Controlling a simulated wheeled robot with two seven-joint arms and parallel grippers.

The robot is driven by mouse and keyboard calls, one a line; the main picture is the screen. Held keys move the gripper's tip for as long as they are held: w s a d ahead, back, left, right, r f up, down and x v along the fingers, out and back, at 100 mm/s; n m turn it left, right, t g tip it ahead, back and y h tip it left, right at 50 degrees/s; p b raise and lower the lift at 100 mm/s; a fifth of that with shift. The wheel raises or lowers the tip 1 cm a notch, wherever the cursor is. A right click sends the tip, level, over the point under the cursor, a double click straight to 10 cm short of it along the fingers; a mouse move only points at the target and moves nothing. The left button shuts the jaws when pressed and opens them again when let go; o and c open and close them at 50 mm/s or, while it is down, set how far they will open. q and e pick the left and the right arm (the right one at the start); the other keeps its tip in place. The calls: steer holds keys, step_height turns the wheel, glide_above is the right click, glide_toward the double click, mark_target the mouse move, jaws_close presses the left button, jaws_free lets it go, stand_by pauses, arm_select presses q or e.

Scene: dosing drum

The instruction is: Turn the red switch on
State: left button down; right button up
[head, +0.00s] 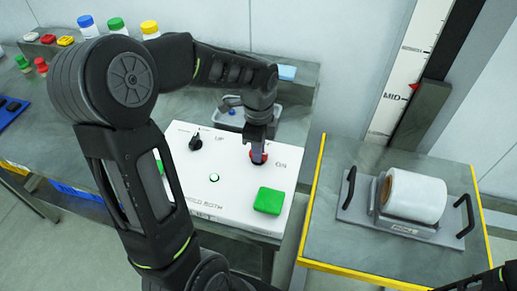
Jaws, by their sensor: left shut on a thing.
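The red switch (259,158) sits on the white control panel (230,196), near its right side beside an "ON" label. My left gripper (257,147) points down from above and is shut on the red switch, hiding part of it. The switch's exact angle cannot be told. My right arm shows only as a dark part at the lower right corner; its gripper is not visible.
The panel also carries a black knob (195,142), a green button (269,200) and a small round lamp (214,177). A grey bin (290,118) stands behind it. A yellow-edged table (340,246) at right holds a white drum (413,195) on a handled tray.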

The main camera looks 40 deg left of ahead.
stand_by(0.4)
arm_select(q)
steer(key=c, duration=1.4)
jaws_free()
steer(key=shift+c, duration=0.2)
steer(key=shift+r+b, duration=0.45)
steer(key=shift+r, duration=3.5)
